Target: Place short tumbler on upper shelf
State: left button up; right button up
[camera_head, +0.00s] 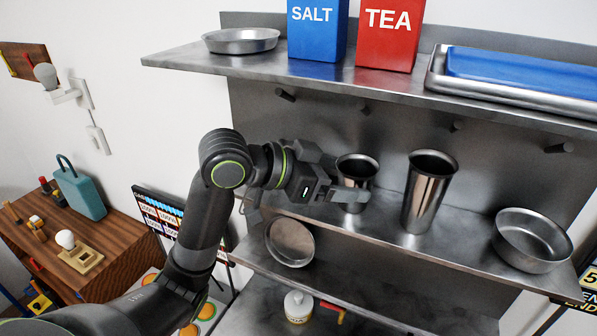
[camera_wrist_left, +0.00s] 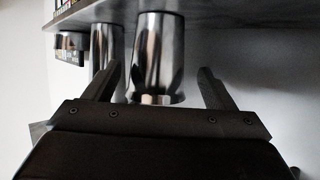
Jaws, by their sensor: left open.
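The short tumbler (camera_head: 361,168) is a shiny metal cup standing upright on the middle shelf (camera_head: 390,240). My left gripper (camera_head: 347,184) is open at the tumbler, its near finger crossing in front of the cup's lower part. In the left wrist view, which looks upside down, the short tumbler (camera_wrist_left: 158,50) lies between the two spread fingers (camera_wrist_left: 163,82); a gap shows on the right finger's side. Whether the left-hand finger touches it I cannot tell. The upper shelf (camera_head: 270,68) is above, a metal ledge. My right gripper is not in view.
A taller tumbler (camera_head: 429,190) stands close to the right, with a metal bowl (camera_head: 530,240) beyond. The upper shelf holds a shallow pan (camera_head: 240,40), blue SALT box (camera_head: 317,30), red TEA box (camera_head: 389,35) and tray (camera_head: 500,90). Its front strip is bare. Pegs line the back panel.

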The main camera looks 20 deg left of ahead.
aim_at(338, 177)
pick_arm(q)
jog(key=v, duration=0.3)
jog(key=shift+a+b, duration=0.1)
jog(key=shift+b, duration=0.2)
jog(key=shift+b+v, duration=0.7)
jog(key=shift+v, duration=2.25)
